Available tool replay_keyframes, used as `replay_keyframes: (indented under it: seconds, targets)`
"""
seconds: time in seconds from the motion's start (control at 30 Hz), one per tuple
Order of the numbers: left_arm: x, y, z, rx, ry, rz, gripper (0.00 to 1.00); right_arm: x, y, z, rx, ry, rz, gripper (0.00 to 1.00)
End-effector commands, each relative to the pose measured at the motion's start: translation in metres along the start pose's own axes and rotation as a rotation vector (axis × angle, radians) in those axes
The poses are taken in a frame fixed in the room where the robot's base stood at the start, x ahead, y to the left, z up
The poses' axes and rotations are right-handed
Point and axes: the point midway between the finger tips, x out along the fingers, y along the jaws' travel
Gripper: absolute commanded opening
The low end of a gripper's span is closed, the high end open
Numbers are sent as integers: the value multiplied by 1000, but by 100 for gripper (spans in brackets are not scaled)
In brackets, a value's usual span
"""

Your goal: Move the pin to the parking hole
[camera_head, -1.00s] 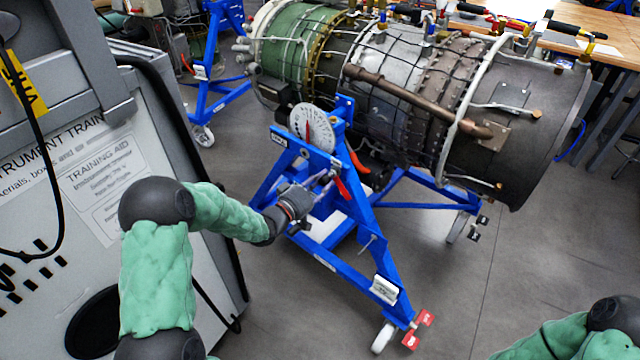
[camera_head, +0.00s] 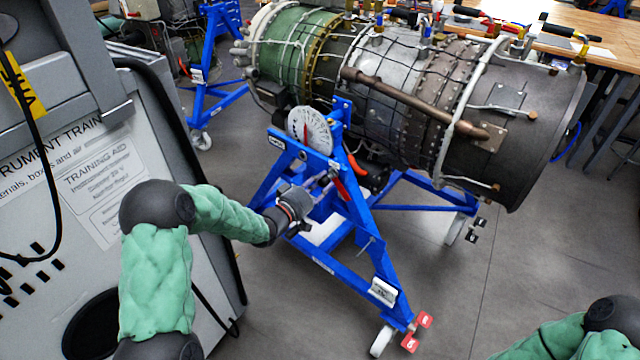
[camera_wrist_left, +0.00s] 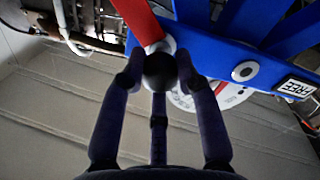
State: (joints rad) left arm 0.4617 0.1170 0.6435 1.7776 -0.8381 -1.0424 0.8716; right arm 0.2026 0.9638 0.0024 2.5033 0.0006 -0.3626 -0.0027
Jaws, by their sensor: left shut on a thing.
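My left gripper (camera_head: 322,184) reaches the blue turbine stand (camera_head: 352,215) from the left. In the left wrist view its fingers (camera_wrist_left: 159,78) are shut around a round black knob (camera_wrist_left: 159,72), which appears to be the pin's head. The pin's shaft is hidden behind the knob. A pale ring shows behind the knob against the stand. A round metal-ringed hole (camera_wrist_left: 245,70) lies to the right on the blue plate, beside a label reading FREE (camera_wrist_left: 297,88). I cannot tell whether this is the parking hole. My right gripper is out of view.
A red bar (camera_wrist_left: 139,20) runs up from beside the knob. A white dial (camera_head: 309,130) with a red pointer sits on the stand above the gripper. The turbine (camera_head: 420,95) lies behind. A grey training cabinet (camera_head: 95,190) stands left; floor is clear at right.

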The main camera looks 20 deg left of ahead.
Motion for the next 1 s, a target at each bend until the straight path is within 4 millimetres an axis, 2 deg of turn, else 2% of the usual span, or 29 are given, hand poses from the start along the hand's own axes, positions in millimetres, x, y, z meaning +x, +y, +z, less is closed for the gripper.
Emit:
replay_keyframes:
  seconds: [0.1,0.37,0.4,0.5,0.73,0.8,1.0]
  targets:
    - [6,2,-4,4,7,6,0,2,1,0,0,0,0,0]
    - [6,3,-5,6,8,7,0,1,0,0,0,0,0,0]
    - [6,3,-5,7,8,8,35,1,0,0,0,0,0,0]
    - [6,3,-5,6,8,7,60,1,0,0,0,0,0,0]
    - [5,2,-3,4,5,4,60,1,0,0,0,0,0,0]
    - [5,1,-2,3,3,3,68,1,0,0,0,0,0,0]
    - [4,1,-2,2,3,3,68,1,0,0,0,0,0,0]
